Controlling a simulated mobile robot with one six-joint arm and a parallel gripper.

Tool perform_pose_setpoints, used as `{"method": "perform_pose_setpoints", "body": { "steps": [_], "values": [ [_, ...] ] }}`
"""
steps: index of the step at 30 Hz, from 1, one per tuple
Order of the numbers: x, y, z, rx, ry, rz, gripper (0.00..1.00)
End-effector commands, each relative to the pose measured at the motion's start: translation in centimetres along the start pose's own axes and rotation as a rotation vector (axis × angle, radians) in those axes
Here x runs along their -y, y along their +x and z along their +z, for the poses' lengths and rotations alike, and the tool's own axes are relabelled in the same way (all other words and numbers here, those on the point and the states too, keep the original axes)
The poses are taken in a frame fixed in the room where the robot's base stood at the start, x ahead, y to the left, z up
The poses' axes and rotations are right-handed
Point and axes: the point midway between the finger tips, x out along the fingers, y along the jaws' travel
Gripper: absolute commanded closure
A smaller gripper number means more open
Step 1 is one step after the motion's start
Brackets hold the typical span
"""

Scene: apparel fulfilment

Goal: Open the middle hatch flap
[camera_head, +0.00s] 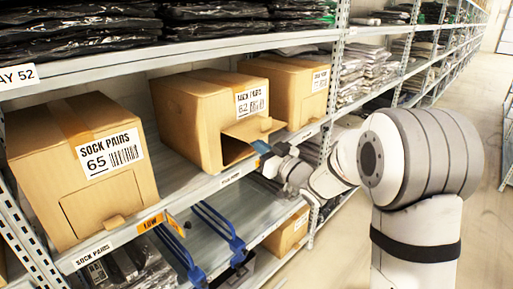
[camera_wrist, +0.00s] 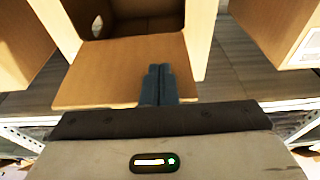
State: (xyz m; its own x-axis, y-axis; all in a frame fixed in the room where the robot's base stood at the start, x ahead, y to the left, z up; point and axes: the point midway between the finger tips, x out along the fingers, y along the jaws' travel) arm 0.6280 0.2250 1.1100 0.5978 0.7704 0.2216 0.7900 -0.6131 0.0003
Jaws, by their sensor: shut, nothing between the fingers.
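The middle box (camera_head: 186,110) is a brown carton marked 62 on the shelf, between the box marked 65 and another box. Its hatch flap (camera_head: 255,129) is swung outward and sticks out from the front, with the dark opening (camera_head: 236,150) showing behind it. In the wrist view the flap (camera_wrist: 112,80) lies folded out below the opening, and the box interior (camera_wrist: 130,18) shows. My gripper (camera_head: 265,150) is at the flap's outer side; its fingers (camera_wrist: 159,84) are shut together, with nothing between them, over the flap's right part. Whether they touch it is unclear.
The box marked 65 (camera_head: 85,170) stands left with its hatch closed. Another box (camera_head: 300,88) stands close on the right. The shelf edge (camera_head: 210,187) runs below my gripper. The aisle floor (camera_head: 478,150) is clear.

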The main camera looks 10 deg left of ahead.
Motion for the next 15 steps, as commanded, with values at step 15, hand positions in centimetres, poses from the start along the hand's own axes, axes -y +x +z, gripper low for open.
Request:
{"method": "perform_pose_setpoints", "body": {
  "steps": [15],
  "values": [
    [-0.1, -2.9, -0.8, -0.001, -0.001, 0.002, 1.0]
  ]
}}
